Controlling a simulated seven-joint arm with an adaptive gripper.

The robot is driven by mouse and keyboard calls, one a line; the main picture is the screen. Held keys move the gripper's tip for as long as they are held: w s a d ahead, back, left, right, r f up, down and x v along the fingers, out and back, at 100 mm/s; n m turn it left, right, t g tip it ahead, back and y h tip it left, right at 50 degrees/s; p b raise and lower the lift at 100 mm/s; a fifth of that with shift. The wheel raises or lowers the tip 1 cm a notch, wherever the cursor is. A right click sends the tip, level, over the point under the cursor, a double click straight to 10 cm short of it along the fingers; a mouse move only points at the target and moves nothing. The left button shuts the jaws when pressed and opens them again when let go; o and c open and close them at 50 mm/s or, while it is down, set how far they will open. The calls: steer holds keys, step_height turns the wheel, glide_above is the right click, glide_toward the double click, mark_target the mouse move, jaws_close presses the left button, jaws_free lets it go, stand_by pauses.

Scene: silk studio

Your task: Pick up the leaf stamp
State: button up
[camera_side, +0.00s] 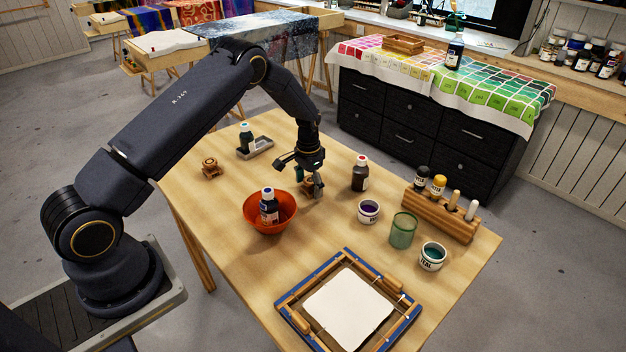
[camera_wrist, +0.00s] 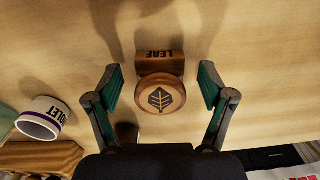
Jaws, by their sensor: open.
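The leaf stamp (camera_wrist: 160,95) is a wooden block with a round knob bearing a dark leaf mark and the word LEAF on its side. It stands on the table between the open fingers of my gripper (camera_wrist: 160,88), with a gap on each side. In the side view my gripper (camera_side: 304,178) is low over the table, and the stamp (camera_side: 309,185) is partly hidden by the fingers. Another small wooden stamp (camera_side: 211,169) stands at the table's left; its mark is too small to tell.
An orange bowl (camera_side: 254,225) holding a dark bottle (camera_side: 269,204) is close to my gripper. A dark bottle (camera_side: 360,172) with a red cap, a purple paint cup (camera_side: 368,211), a green glass (camera_side: 403,230) and a wooden rack (camera_side: 440,216) stand to the right. A framed screen (camera_side: 349,306) lies in front.

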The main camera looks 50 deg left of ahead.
steer(key=shift+f, duration=0.2)
steer(key=c, duration=1.3)
